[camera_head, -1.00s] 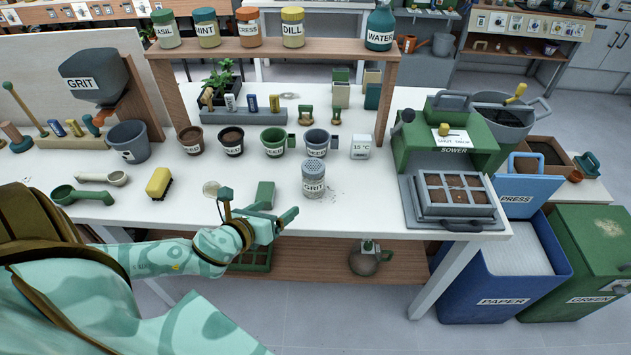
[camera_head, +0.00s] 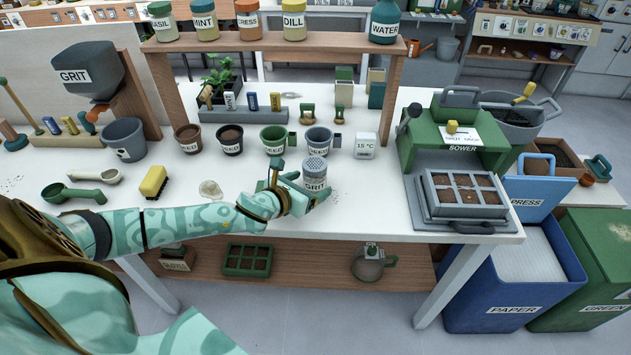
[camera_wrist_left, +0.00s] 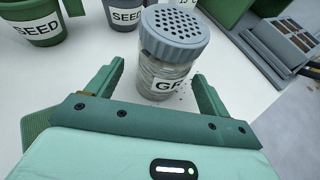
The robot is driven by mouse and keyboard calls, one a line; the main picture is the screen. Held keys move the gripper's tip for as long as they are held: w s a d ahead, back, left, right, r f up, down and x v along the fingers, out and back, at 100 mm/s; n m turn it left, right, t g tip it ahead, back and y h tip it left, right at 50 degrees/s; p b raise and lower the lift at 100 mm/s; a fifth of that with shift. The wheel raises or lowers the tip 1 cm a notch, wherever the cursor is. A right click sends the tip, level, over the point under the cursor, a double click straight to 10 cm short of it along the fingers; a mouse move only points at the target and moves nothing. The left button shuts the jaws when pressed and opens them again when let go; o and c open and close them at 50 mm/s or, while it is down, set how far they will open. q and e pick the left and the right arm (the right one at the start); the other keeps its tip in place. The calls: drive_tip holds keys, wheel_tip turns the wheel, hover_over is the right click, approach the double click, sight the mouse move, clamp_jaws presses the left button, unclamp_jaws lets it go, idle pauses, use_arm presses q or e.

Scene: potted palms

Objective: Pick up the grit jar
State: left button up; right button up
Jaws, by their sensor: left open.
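The grit jar (camera_head: 316,174) is a small clear jar with a grey perforated lid and a "GRIT" label. It stands upright on the white table near the front edge. In the left wrist view the jar (camera_wrist_left: 168,55) stands between and just beyond the tips of my left gripper (camera_wrist_left: 155,80), which is open with a green finger on each side. In the head view my left gripper (camera_head: 298,190) reaches in from the left, close to the jar and partly covering its lower part. My right gripper is not in view.
Behind the jar stand the green seed pot (camera_head: 273,140) and the grey seed pot (camera_head: 318,140). A white 15 °C block (camera_head: 365,146) stands to the right, with the green sower (camera_head: 455,150) beyond it. A yellow brush (camera_head: 153,182) lies at left. Dark grains lie beside the jar.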

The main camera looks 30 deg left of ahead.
use_arm(q)
drive_tip(key=x, duration=0.2)
drive_tip(key=shift+w+f, duration=0.3)
drive_tip(key=shift+r, duration=0.1)
drive_tip(key=c, duration=1)
drive_tip(key=shift+c, duration=0.7)
